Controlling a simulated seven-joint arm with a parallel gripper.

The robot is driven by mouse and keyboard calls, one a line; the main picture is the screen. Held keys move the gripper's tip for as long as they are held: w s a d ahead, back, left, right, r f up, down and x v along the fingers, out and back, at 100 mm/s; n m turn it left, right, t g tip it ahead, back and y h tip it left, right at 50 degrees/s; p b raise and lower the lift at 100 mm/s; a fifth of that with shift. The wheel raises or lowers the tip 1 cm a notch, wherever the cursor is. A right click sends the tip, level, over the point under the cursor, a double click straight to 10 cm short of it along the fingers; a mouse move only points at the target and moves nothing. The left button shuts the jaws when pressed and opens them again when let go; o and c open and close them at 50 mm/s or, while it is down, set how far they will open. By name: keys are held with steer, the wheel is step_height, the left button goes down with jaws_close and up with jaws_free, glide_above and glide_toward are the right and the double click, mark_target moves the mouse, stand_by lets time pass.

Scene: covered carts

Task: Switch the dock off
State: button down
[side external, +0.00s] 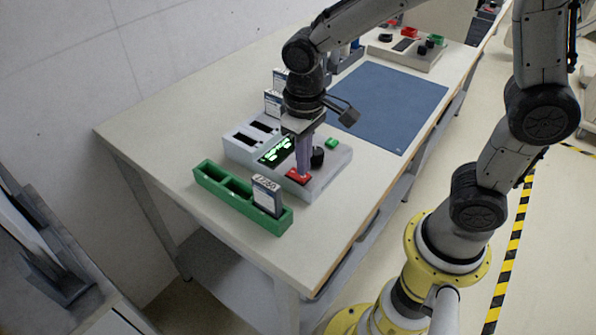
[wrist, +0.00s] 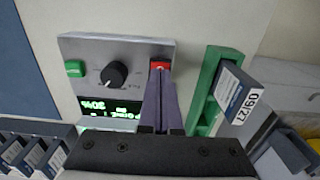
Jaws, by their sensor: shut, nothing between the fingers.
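The dock (side external: 335,168) is a light grey box on the table, also in the wrist view (wrist: 140,50). It has a red button (side external: 296,176), a green button (side external: 331,142), a black knob (side external: 317,157) and a display (side external: 276,151) lit with green characters. Two dark slots sit at its far left end. My gripper (side external: 304,176) points down with its fingers shut and empty, the tips at the red button. In the wrist view the fingers (wrist: 160,76) partly cover the red button (wrist: 159,65); whether it is pressed in, I cannot tell.
A green rack (side external: 222,184) stands close in front of the dock, holding a labelled module (side external: 267,196). More modules (side external: 273,103) stand behind the dock. A blue mat (side external: 385,100) lies to the right, clear. Another grey unit (side external: 420,55) sits at the far end.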

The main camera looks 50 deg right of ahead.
steer(key=shift+f, duration=0.7)
stand_by(0.3)
steer(key=shift+r, duration=3.55)
